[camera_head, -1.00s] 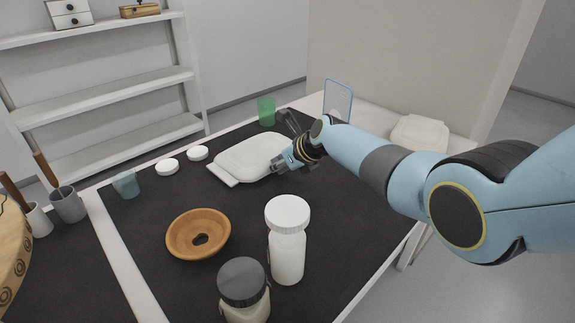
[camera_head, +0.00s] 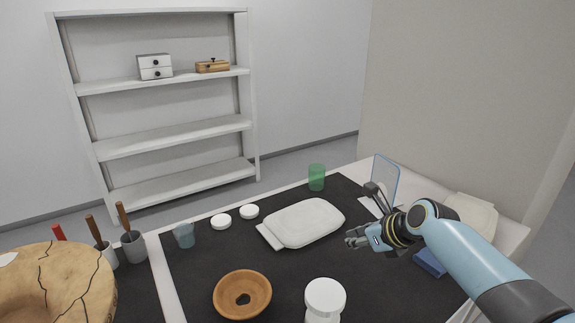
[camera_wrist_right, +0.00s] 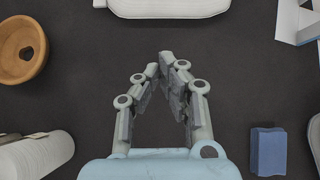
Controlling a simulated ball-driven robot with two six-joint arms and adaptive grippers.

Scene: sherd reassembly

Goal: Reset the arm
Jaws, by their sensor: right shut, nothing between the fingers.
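My right gripper (camera_head: 354,239) is over the black mat (camera_head: 300,262), to the right of a white flat tray-like piece (camera_head: 306,222). In the right wrist view its fingers (camera_wrist_right: 160,62) meet at the tips, shut with nothing between them. The lower edge of the white piece (camera_wrist_right: 168,8) shows beyond the fingertips there. My right arm comes in from the lower right of the head view. My left gripper is not in view.
An orange-brown bowl (camera_head: 242,308), a white-lidded jar (camera_head: 325,298) and a blue block (camera_head: 430,261) lie around the gripper. A green cup (camera_head: 317,177) and a clear panel (camera_head: 385,180) stand at the back. A cracked pot (camera_head: 60,285) is at left, shelves (camera_head: 170,143) behind.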

